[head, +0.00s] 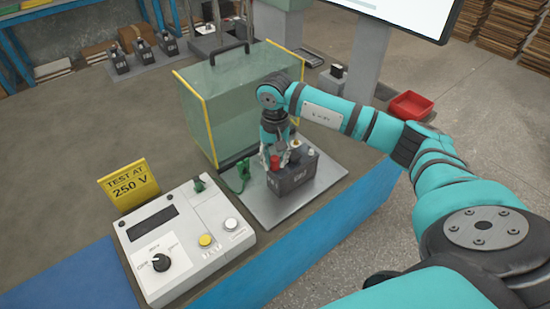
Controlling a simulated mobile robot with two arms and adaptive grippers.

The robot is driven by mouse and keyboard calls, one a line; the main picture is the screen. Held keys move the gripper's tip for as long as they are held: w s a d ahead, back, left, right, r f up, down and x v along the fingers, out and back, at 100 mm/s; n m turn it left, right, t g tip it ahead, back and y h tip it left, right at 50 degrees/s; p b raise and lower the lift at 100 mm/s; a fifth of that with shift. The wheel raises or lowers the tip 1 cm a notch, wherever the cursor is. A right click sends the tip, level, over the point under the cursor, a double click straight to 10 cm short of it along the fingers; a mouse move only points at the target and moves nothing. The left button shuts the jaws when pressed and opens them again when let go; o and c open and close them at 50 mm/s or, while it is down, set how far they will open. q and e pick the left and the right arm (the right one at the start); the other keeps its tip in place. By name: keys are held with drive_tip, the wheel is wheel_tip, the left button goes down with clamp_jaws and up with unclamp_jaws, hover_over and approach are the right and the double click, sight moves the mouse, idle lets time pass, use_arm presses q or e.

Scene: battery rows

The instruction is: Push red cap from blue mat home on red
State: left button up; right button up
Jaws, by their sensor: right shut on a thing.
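A dark grey battery (292,178) stands upright on a grey metal plate in the middle of the head view. The red cap (275,162) shows at the left part of the battery's top. My right gripper (275,156) points down over this spot and is shut on the red cap. The gripper hides the red terminal, so I cannot tell how far down on it the cap sits. A small pale post (311,152) shows on the right of the battery's top. The blue mat (70,278) lies at the lower left, and its visible part is bare. My left gripper is out of view.
A green clear guard box (218,95) with yellow edges stands just behind the battery. A green clip (238,178) lies left of it. A tester (185,240) with knob and buttons and a yellow "TEST AT 250 V" sign (130,186) stand at left. Several batteries (143,50) stand behind.

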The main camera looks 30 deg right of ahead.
drive_tip(key=o, duration=1.3)
drive_tip(key=shift+o, duration=0.2)
drive_tip(key=shift+w+r, duration=0.1)
drive_tip(key=shift+r, duration=0.05)
drive_tip(key=shift+d+r+p, duration=0.1)
drive_tip(key=shift+r+p, duration=0.25)
drive_tip(key=shift+r, duration=0.05)
drive_tip(key=shift+r+p, duration=0.4)
drive_tip(key=shift+r, duration=0.45)
drive_tip(key=shift+r+p, duration=1.15)
drive_tip(key=shift+r, duration=0.95)
